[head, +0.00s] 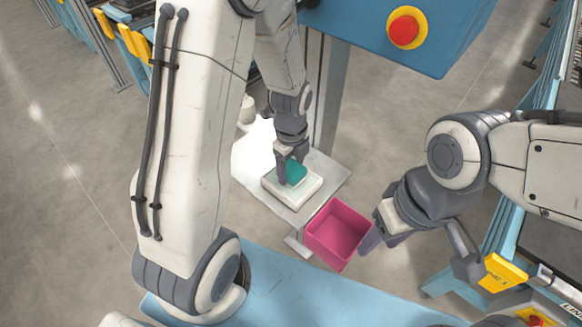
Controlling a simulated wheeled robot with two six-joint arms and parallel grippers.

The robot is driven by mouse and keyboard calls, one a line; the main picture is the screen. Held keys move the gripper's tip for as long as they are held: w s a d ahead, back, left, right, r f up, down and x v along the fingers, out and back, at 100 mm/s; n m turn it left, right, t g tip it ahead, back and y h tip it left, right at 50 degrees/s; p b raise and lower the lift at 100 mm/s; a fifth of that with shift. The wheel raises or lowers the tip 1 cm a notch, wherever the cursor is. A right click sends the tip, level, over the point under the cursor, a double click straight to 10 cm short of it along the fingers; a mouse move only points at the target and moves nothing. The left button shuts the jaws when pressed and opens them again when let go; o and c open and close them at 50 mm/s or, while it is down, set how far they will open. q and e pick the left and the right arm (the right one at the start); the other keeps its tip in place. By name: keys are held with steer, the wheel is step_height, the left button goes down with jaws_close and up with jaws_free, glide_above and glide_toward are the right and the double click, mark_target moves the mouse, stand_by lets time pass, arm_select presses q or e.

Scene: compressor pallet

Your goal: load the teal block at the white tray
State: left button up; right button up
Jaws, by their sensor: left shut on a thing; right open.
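The teal block (294,173) is between the fingers of my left gripper (291,166), which is shut on it. The block is over the white tray (299,198); I cannot tell whether it touches the tray's floor. The gripper fingers hide part of the block. The white tray lies on a grey metal plate (327,174). My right gripper (374,238) is open, beside the right side of a pink bin (339,232). Whether it touches the bin is unclear.
The pink bin looks empty and is just in front of the metal plate. A blue box with a red button (404,29) is above, on a grey post (328,95). A blue surface (300,290) is at the bottom. Yellow-marked conveyor structures flank both sides.

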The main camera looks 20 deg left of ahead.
mark_target(291, 168)
arm_select(q)
steer(key=shift+f+b, duration=0.35)
steer(key=shift+f, duration=0.2)
stand_by(0.4)
stand_by(1.0)
step_height(291, 168, up, 7)
steer(key=p, duration=0.6)
steer(key=shift+p, duration=0.4)
steer(key=shift+s, duration=0.1)
stand_by(0.5)
